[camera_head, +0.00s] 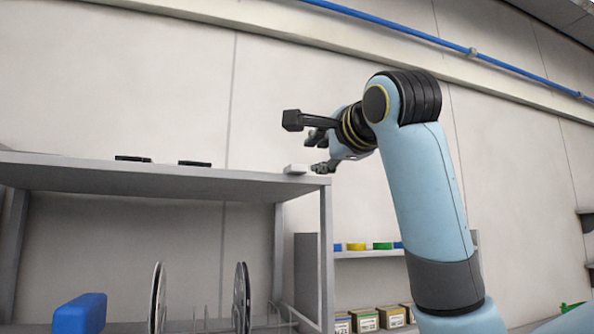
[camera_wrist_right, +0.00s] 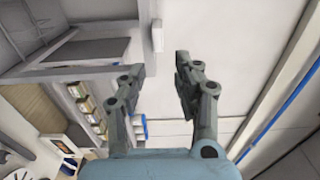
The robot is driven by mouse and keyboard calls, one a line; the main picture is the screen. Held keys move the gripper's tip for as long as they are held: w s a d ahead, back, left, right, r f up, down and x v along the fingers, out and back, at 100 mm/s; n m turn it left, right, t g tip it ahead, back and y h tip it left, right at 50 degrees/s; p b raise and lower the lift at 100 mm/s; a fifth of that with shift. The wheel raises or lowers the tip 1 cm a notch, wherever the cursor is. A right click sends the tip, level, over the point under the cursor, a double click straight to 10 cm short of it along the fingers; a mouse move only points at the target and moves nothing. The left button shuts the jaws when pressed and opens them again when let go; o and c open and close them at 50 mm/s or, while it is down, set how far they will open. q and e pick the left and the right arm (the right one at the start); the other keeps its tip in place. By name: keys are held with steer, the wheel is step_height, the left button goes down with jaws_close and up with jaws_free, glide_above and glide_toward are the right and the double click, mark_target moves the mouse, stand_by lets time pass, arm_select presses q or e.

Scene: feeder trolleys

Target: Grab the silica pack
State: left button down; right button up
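A small white block that looks like the silica pack (camera_head: 296,169) lies at the right end of the grey shelf unit's top board (camera_head: 225,181). In the right wrist view a small pale piece (camera_wrist_right: 157,36), probably the same pack, shows just beyond and between the fingertips. My right gripper (camera_head: 313,154) reaches in from the right beside this end of the board. It is open, with a clear gap between its fingers in the wrist view (camera_wrist_right: 159,70), and nothing is held. My left gripper is not in view.
Two flat dark items (camera_head: 194,163) lie farther left on the top board. Below stand reels (camera_head: 242,298) and a blue box (camera_head: 80,314). The wall is behind; space above the board is clear.

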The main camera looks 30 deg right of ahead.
mark_target(299, 167)
steer(key=x, duration=0.8)
steer(key=shift+w+f, duration=0.1)
steer(key=shift+w, duration=0.2)
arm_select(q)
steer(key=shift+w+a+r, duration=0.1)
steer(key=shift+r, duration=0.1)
arm_select(e)
steer(key=shift+w, duration=0.7)
steer(key=shift+d, duration=0.1)
steer(key=shift+c, duration=0.4)
jaws_close()
